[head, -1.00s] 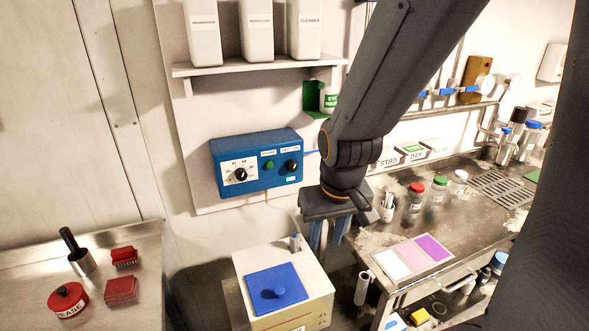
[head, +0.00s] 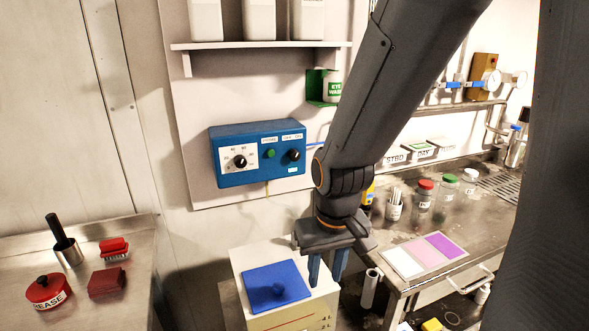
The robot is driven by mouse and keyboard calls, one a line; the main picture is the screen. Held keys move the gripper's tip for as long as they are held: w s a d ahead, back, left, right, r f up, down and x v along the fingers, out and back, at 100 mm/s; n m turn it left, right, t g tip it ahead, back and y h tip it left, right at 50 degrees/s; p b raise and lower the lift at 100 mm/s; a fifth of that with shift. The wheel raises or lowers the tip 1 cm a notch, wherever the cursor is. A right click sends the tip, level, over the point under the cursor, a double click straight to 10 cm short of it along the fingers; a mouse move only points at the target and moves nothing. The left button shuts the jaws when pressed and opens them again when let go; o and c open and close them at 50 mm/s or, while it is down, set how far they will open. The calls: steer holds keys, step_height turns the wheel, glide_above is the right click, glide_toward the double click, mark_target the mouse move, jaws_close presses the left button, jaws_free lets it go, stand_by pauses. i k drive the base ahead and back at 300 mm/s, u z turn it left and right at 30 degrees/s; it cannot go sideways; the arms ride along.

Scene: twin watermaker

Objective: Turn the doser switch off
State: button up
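The doser is a blue box (head: 258,154) on the wall panel. Its left white plate carries a large black dial (head: 239,161). The switch's exact position is too small to tell. My gripper (head: 327,272) points down, below and to the right of the doser, apart from it. Its two blue fingers stand a little apart with nothing seen between them, over the right edge of the white tank.
The white tank (head: 252,257) with a blue lid (head: 277,286) stands below the doser. A shelf (head: 262,45) with bottles is above. The right bench holds jars and a colour card (head: 425,256). The left steel bench (head: 135,235) holds red items. The wall before the doser is clear.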

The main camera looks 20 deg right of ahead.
mark_target(293, 155)
steer(key=u, duration=0.55)
steer(key=k, duration=1.2)
steer(key=z, duration=0.05)
steer(key=i, duration=0.6)
steer(key=z, duration=1.15)
steer(key=i, duration=0.35)
steer(key=z, duration=0.2)
